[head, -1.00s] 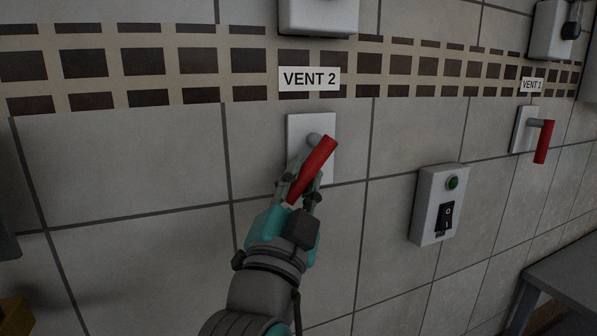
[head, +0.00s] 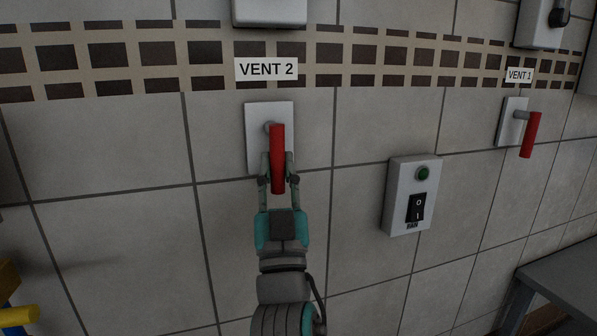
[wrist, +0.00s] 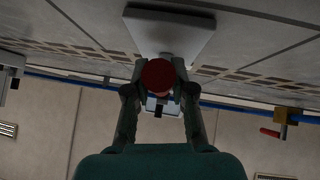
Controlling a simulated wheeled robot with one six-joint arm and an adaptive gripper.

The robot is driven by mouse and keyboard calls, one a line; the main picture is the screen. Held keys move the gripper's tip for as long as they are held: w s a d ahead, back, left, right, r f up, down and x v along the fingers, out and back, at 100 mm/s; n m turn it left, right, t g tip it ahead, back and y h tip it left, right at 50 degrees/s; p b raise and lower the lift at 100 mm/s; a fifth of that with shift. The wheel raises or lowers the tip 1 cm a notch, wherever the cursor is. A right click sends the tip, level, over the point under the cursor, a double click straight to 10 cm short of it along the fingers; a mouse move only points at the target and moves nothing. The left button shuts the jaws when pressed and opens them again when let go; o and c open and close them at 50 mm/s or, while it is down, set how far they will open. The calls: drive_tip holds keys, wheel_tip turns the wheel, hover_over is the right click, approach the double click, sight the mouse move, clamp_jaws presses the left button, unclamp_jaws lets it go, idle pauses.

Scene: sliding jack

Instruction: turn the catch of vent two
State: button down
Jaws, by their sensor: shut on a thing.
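The vent two catch is a red handle (head: 277,150) on a white wall plate (head: 256,118) under the "VENT 2" label (head: 266,69). The handle hangs straight down from its grey pivot in the head view. My gripper (head: 278,178) comes from below, with a finger on each side of the handle's lower part, shut on it. In the wrist view the red handle (wrist: 158,75) shows end-on between my fingertips, with the white plate (wrist: 170,32) behind it.
A switch box (head: 412,195) with a green light is on the wall to the right. The vent one red handle (head: 530,135) is farther right. A grey table (head: 565,280) stands at lower right. A yellow object (head: 18,316) is at lower left.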

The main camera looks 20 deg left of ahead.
drive_tip(key=shift+n, duration=0.3)
drive_tip(key=c, duration=1)
unclamp_jaws()
drive_tip(key=shift+w, duration=0.1)
drive_tip(key=v, duration=1.2)
